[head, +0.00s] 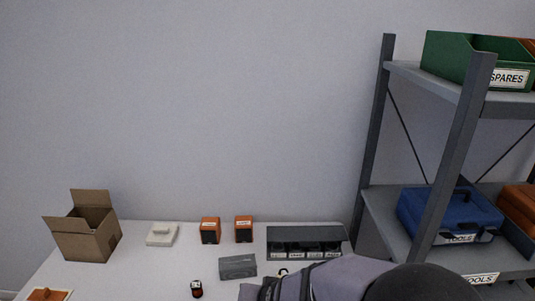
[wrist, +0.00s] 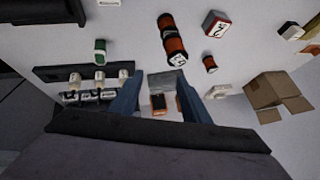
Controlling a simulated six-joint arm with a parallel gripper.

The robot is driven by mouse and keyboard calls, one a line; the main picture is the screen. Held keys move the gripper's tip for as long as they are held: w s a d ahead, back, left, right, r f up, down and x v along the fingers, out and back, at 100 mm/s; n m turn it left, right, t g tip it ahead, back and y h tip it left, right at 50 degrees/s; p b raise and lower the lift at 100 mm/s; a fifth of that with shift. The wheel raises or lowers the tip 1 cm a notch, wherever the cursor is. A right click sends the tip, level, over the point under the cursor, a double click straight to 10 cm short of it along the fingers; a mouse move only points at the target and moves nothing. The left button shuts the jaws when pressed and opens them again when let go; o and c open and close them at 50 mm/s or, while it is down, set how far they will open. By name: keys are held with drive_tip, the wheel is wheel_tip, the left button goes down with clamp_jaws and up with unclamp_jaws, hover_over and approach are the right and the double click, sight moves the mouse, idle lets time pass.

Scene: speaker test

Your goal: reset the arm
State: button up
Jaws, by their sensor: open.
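My gripper (wrist: 158,90) is open in the wrist view, its two blue-grey fingers apart. A grey box (wrist: 160,80) shows in the gap between them; I cannot tell how far below the fingers it is. In the head view this grey box (head: 238,267) lies on the white table (head: 130,275), in front of two orange boxes with labels (head: 210,231) (head: 243,229). My arm reaches in from the lower right of the head view, and the fingers are not clearly visible there.
A dark rack with labelled compartments (head: 306,240) stands right of the orange boxes. An open cardboard box (head: 85,240) and a white device (head: 162,234) are at left. A small dark-red item (head: 197,289) lies in front. Metal shelving (head: 377,130) with bins rises at right.

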drive_tip(key=s+d+r+g+h+p, duration=0.3)
drive_tip(key=s+d+g, duration=0.4)
drive_tip(key=s+d, duration=1.05)
wheel_tip(320, 180, up, 17)
drive_tip(key=p, duration=1.7)
wheel_tip(320, 180, down, 62)
drive_tip(key=b, duration=6.1)
drive_tip(key=shift+a+r+n, duration=0.15)
drive_tip(key=shift+a+n, duration=0.05)
drive_tip(key=shift+n, duration=0.2)
